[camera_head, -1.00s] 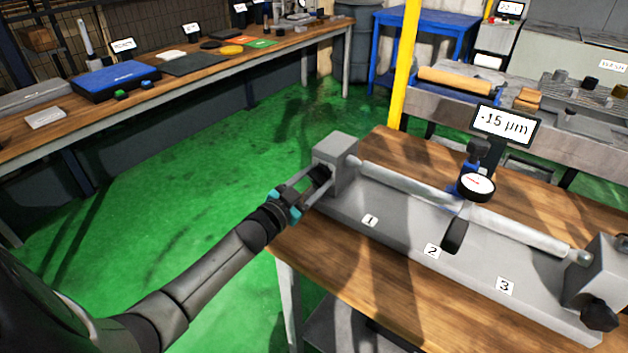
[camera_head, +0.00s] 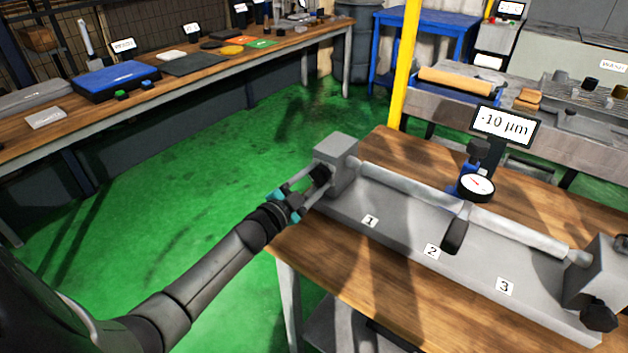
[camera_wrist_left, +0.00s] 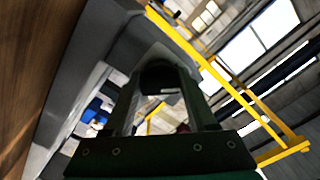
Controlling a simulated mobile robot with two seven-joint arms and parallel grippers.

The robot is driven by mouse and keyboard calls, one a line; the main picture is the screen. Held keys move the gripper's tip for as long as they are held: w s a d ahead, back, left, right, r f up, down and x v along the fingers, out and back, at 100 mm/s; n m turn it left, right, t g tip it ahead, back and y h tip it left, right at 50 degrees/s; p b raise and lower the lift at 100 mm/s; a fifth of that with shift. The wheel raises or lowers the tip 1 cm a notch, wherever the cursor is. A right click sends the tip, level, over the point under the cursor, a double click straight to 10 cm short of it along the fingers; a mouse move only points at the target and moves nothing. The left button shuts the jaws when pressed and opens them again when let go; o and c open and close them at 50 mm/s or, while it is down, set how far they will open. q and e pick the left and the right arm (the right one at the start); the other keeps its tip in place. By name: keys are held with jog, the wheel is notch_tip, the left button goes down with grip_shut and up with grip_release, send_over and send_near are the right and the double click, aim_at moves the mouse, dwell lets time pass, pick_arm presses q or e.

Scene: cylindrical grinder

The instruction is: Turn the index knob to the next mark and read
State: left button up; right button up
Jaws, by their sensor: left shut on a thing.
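The index knob (camera_head: 320,175) is a small black knob on the left face of the grey headstock block (camera_head: 338,160). My left gripper (camera_head: 314,182) is shut on the knob, with a finger on either side of it. In the left wrist view the dark round knob (camera_wrist_left: 165,78) sits between the two fingers. A grey bar (camera_head: 410,187) runs from the headstock to the right-hand block. The round dial gauge (camera_head: 476,187) stands at the bar near mark 2. The display (camera_head: 506,126) above it reads -10 µm. My right gripper is not in view.
The grey base carries labels 1 (camera_head: 370,221), 2 (camera_head: 432,251) and 3 (camera_head: 505,287). The right-hand block has a black knob (camera_head: 599,316). A dark handle (camera_head: 455,236) sticks out below the gauge. The wooden table (camera_head: 310,255) is bare in front.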

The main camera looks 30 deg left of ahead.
pick_arm(q)
jog(key=shift+m, duration=2.2)
jog(key=o, duration=1.3)
jog(key=shift+s, duration=0.1)
jog(key=s, duration=0.5)
jog(key=s+a+p, duration=0.1)
jog(key=s, duration=0.9)
jog(key=shift+a+p, duration=0.15)
jog(key=shift+p, duration=0.2)
